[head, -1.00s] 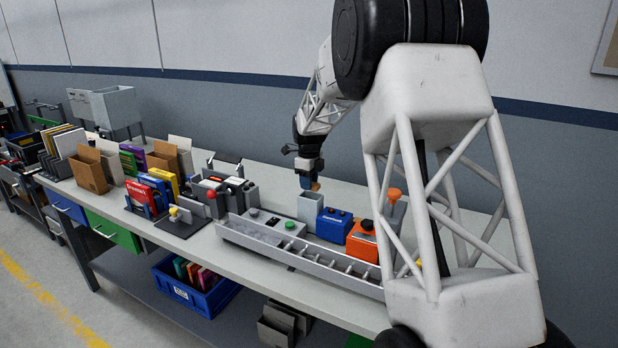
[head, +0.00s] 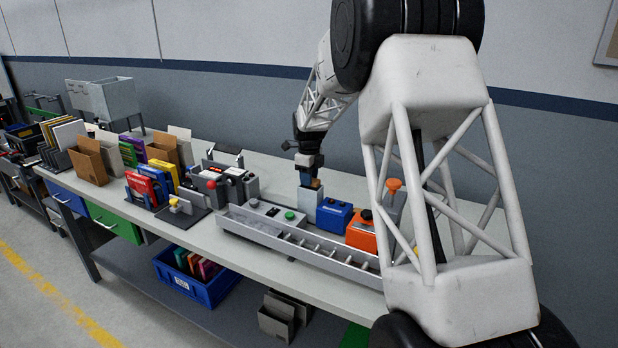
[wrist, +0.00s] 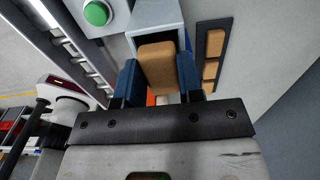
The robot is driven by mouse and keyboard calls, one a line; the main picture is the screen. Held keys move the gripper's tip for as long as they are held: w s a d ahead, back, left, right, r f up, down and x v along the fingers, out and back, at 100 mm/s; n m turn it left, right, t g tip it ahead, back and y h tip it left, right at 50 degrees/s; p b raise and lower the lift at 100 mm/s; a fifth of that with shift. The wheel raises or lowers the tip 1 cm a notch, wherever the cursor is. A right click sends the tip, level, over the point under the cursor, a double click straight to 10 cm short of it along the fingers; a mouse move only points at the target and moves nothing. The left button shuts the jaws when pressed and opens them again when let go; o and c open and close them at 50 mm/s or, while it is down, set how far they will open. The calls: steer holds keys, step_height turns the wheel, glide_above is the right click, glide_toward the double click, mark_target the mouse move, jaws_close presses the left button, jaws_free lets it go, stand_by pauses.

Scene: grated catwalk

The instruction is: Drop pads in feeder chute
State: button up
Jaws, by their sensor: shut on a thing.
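My gripper (head: 308,174) is shut on a tan pad (wrist: 158,70), which stands between its two blue fingers in the wrist view. The pad is a small rounded block; its end also shows below the fingers in the head view (head: 316,184). The grey feeder chute (head: 309,202) is an open-topped box on the bench. The pad is at the chute's mouth, and in the wrist view it overlaps the chute's opening (wrist: 153,14). I cannot tell how far in it reaches. More tan pads (wrist: 214,43) lie in a dark holder (wrist: 223,48) to the right.
A conveyor (head: 300,249) with rollers runs along the bench front. A control panel with a green button (head: 290,215) is left of the chute. A blue box (head: 334,214) and an orange box (head: 362,233) stand to its right. Boxed goods (head: 150,183) stand at left.

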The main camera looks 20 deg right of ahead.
steer(key=o, duration=1)
steer(key=shift+c, duration=0.2)
steer(key=shift+o, duration=0.5)
steer(key=o, duration=0.4)
steer(key=shift+r, duration=0.1)
steer(key=shift+r, duration=2.9)
